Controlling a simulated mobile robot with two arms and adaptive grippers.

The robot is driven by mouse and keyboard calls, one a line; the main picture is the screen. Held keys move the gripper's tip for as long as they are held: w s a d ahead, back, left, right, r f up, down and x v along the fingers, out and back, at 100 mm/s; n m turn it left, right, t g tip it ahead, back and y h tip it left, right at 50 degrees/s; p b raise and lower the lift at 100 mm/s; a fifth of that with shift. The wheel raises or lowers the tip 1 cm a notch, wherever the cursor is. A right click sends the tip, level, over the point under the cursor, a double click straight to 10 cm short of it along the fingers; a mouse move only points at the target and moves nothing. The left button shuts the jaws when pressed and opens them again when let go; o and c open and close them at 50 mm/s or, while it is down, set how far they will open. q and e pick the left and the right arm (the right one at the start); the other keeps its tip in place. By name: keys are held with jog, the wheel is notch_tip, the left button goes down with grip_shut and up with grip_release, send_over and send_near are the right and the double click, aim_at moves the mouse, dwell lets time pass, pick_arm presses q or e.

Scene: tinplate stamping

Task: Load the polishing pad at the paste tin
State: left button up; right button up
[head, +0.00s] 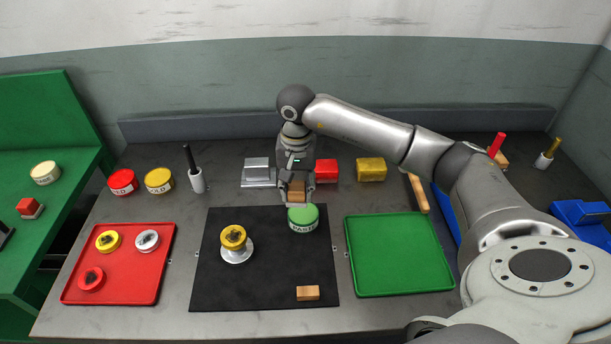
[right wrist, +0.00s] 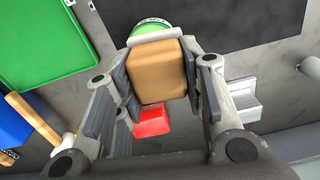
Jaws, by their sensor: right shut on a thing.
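My right gripper (head: 297,187) is shut on a tan block-shaped pad (head: 297,194), held just behind and above the paste tin. The pad also shows large between the fingers in the right wrist view (right wrist: 157,72), with a pale layer on its end towards the tin. The paste tin (head: 303,224) has a green top and a white labelled side, and stands at the back right of the black mat. It shows partly in the right wrist view (right wrist: 152,27), behind the pad. I cannot tell whether pad and paste touch. My left gripper is not in view.
On the black mat (head: 270,275) are a silver stand (head: 237,255) with a yellow-topped piece and a wooden block (head: 308,293). A red tray (head: 125,282) holds small round pieces. The green tray (head: 398,255) is empty. Red (head: 326,170) and yellow (head: 371,169) blocks stand behind.

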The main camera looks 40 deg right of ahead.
jog(key=d+f, duration=0.1)
jog(key=w+d+f+m+b, duration=0.1)
jog(key=shift+d+f, duration=0.25)
jog(key=shift+d, duration=0.05)
notch_tip(320, 180, down, 3)
jog(key=shift+r+b, duration=0.15)
jog(key=shift+b, duration=0.5)
jog(key=shift+w+f+b, duration=0.1)
jog(key=shift+f+b, duration=0.3)
jog(key=shift+f, duration=0.4)
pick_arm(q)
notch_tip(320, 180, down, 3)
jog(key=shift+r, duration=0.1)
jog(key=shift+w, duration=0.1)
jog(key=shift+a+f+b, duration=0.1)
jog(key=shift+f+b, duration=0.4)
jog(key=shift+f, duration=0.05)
pick_arm(e)
jog(key=shift+f, duration=0.55)
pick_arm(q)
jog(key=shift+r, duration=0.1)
pick_arm(e)
jog(key=shift+r, duration=0.1)
